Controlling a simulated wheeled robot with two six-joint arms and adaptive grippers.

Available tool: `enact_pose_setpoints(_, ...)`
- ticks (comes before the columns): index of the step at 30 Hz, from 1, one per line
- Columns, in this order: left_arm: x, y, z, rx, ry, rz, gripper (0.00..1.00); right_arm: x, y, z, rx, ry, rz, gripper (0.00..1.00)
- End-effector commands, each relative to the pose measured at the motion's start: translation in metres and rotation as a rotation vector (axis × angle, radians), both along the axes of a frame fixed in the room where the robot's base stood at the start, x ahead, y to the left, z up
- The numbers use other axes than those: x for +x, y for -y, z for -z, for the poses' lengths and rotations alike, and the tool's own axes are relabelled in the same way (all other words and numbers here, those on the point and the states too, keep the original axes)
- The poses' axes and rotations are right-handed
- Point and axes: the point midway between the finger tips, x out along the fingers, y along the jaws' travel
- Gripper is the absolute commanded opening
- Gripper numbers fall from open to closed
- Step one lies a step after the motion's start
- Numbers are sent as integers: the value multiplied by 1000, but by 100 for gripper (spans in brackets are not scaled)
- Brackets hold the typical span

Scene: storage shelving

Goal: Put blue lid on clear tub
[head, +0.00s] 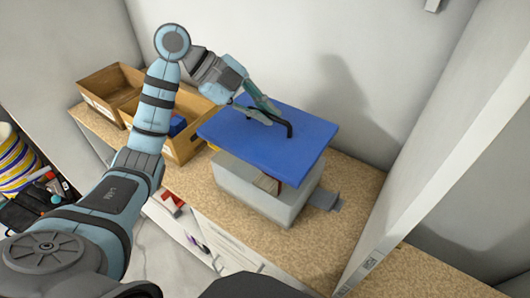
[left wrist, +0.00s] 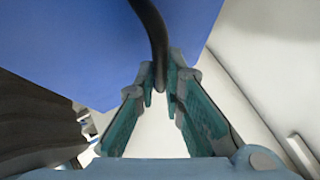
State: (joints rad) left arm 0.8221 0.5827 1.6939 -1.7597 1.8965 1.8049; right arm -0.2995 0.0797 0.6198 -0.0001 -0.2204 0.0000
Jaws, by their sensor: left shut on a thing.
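The blue lid (head: 250,140) is a flat rectangular board with a black handle (head: 290,129) on top. My left gripper (head: 268,112) is shut on that handle; the left wrist view shows the fingertips (left wrist: 160,82) closed around the black handle (left wrist: 157,40), with the blue lid (left wrist: 70,40) beyond. The clear tub (head: 248,192) stands on the shelf below the lid, looking greyish. The lid overhangs it toward the back and right, and a gap shows between lid and rim at the front. Most of the tub's opening is hidden. My right gripper is not seen.
Two open cardboard bins (head: 112,88) and (head: 190,142) stand left of the tub; the nearer holds something blue (head: 177,125). A grey flat piece (head: 326,200) lies right of the tub. A white upright panel (head: 440,150) bounds the right. The speckled shelf (head: 335,235) is bare in front.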

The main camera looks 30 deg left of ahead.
Motion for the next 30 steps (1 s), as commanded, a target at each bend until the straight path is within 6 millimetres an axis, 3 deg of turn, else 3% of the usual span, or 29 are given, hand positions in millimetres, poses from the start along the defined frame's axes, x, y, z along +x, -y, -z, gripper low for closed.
enact_pose_setpoints(4,0,0,39,-1,-4,-1,0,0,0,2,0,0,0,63)
enact_pose_setpoints(11,0,0,69,-1,-3,-1,0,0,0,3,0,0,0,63)
enact_pose_setpoints(15,0,0,97,-2,-3,-2,0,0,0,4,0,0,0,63)
enact_pose_setpoints(24,0,0,103,-1,1,-2,0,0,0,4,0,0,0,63)
enact_pose_setpoints(25,0,0,104,-1,0,-1,11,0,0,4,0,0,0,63)
enact_pose_setpoints(27,0,0,103,-1,0,-1,22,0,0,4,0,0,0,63)
enact_pose_setpoints(30,0,0,103,-1,0,-1,29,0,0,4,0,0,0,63)
